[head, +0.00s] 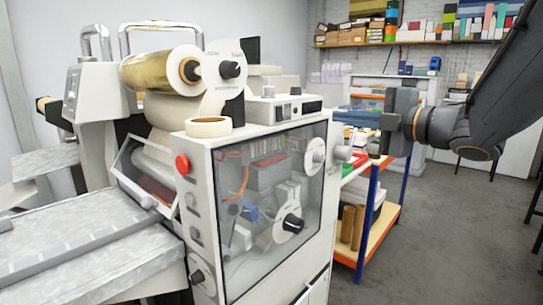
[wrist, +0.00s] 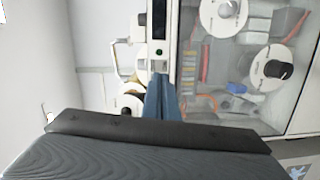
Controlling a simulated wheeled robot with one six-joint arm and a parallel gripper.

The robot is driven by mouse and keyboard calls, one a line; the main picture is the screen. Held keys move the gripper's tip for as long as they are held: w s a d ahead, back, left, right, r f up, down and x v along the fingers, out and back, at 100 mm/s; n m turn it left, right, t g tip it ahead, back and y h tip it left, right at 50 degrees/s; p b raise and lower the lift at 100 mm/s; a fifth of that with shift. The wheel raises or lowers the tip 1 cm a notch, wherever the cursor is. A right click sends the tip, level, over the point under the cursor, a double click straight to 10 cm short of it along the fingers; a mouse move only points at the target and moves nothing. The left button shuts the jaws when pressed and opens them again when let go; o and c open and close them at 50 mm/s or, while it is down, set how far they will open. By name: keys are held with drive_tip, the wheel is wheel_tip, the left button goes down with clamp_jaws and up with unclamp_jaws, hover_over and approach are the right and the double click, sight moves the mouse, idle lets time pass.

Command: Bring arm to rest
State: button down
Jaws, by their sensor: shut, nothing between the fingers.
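My gripper (wrist: 161,88) shows in the wrist view as two blue-grey fingers pressed together, with nothing between them. Past the fingertips the wrist view shows the white machine turned on its side, with its clear window (wrist: 245,70) at the right. In the head view my arm reaches in from the upper right, and its wrist end is in front of the shelving, to the right of the white machine (head: 310,225). My arm appears clear of the machine, but the exact gap cannot be told.
The machine carries a gold foil roll (head: 160,72), a tape roll (head: 208,126) and a red button (head: 182,165). A blue-and-orange shelf cart (head: 370,225) stands behind my wrist. Grey floor (head: 450,240) is open at the lower right. A wall shelf (head: 410,42) holds boxes.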

drive_tip(key=w+d+f+m+g+h, duration=0.1)
drive_tip(key=d+f+m+h, duration=0.3)
drive_tip(key=f+m, duration=0.5)
drive_tip(key=w+d+f+m+g+h, duration=0.1)
drive_tip(key=d+f+m+g+h, duration=0.1)
drive_tip(key=f+m+h, duration=0.6)
drive_tip(key=s+a+f+m+g+y, duration=0.1)
drive_tip(key=s+a+f+m+g, duration=0.2)
drive_tip(key=s+f, duration=0.6)
drive_tip(key=s+a+f+m+g, duration=0.3)
drive_tip(key=s+a+f+g, duration=0.1)
drive_tip(key=s+f+g, duration=0.3)
drive_tip(key=s+f, duration=0.2)
drive_tip(key=s, duration=0.2)
drive_tip(key=shift+s+a+f+m+y, duration=0.15)
drive_tip(key=shift+s+f+m+y, duration=0.15)
drive_tip(key=shift+s+m+y, duration=0.1)
